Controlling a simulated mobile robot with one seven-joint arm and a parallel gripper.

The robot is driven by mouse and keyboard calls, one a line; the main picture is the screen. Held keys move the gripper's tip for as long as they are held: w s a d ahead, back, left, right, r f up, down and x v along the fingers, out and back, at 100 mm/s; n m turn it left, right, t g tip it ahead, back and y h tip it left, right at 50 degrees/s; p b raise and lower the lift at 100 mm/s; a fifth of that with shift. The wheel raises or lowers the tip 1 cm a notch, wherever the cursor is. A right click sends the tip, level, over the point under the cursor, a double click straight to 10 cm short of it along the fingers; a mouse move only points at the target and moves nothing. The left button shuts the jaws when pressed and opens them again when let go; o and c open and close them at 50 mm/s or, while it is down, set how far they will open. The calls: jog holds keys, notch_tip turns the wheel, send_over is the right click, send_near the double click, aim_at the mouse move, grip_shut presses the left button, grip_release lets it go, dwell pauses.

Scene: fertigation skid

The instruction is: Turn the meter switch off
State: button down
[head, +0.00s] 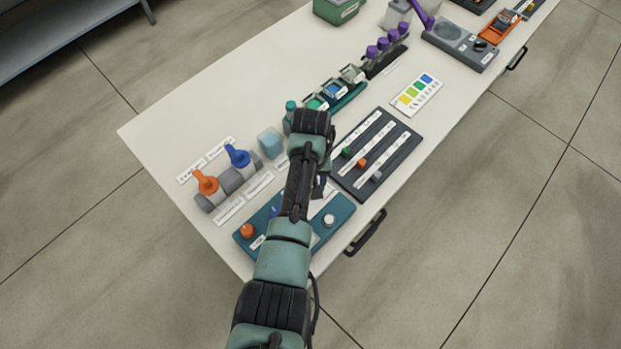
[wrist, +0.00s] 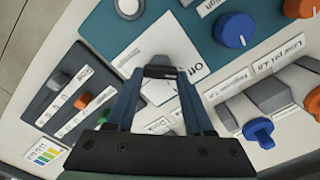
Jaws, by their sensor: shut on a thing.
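The meter switch shows in the wrist view as a small dark lever (wrist: 160,72) on a white plate (wrist: 158,42) of the teal panel (wrist: 105,28). An "Off" label is printed just to its right in that view. My gripper (wrist: 161,76) is shut on the lever, with one blue-black finger on each side. The lever's exact position is hard to tell. In the head view my arm and gripper cover the switch, and the teal panel (head: 340,211) shows on both sides of the arm.
The panel also bears a blue knob (wrist: 234,30), an orange knob (head: 247,230) and a white button (head: 328,220). A dark slider board (head: 399,159) lies to the right. Orange (head: 206,184) and blue (head: 238,156) valves and a clear cup (head: 271,142) stand to the left.

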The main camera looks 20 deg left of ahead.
jog(key=shift+c, duration=1.4)
grip_release()
notch_tip(320, 180, up, 13)
